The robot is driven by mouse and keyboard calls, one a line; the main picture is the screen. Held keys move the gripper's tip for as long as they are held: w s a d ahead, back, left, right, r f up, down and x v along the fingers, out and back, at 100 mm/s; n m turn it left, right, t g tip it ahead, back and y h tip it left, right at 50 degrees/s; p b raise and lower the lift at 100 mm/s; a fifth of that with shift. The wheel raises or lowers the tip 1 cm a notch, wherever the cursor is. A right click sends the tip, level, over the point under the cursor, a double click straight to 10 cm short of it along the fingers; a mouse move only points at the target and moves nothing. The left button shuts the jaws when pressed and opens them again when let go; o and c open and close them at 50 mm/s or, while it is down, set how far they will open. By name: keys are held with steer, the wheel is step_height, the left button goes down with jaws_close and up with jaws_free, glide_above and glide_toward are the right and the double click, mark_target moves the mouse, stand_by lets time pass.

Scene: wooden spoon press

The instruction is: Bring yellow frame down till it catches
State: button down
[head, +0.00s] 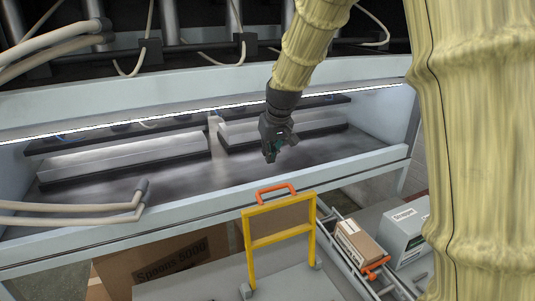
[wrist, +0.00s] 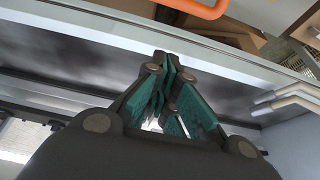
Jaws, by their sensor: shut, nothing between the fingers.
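The yellow frame (head: 250,240) stands upright at the front of the press, in the lower middle of the head view. An orange handle (head: 277,189) is fixed along its top; part of an orange bar, seemingly this handle, shows at the top of the wrist view (wrist: 195,8). My gripper (head: 270,155) is above and behind the handle, over the press opening, and apart from it. Its green-padded fingers (wrist: 172,85) are together with nothing between them. The catch for the frame cannot be made out.
The press housing's front rail (head: 180,205) runs between the opening and the frame. Pale hoses (head: 120,210) reach in at the left. A cardboard box (head: 362,243) and a grey box (head: 405,232) sit at the right. A large carton (head: 165,265) stands at the lower left.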

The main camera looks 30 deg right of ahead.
step_height(320, 180, down, 8)
steer(key=p, duration=0.5)
steer(key=shift+s+a, duration=0.15)
steer(key=shift+s, duration=0.25)
steer(key=shift+f, duration=0.1)
steer(key=shift+s, duration=0.1)
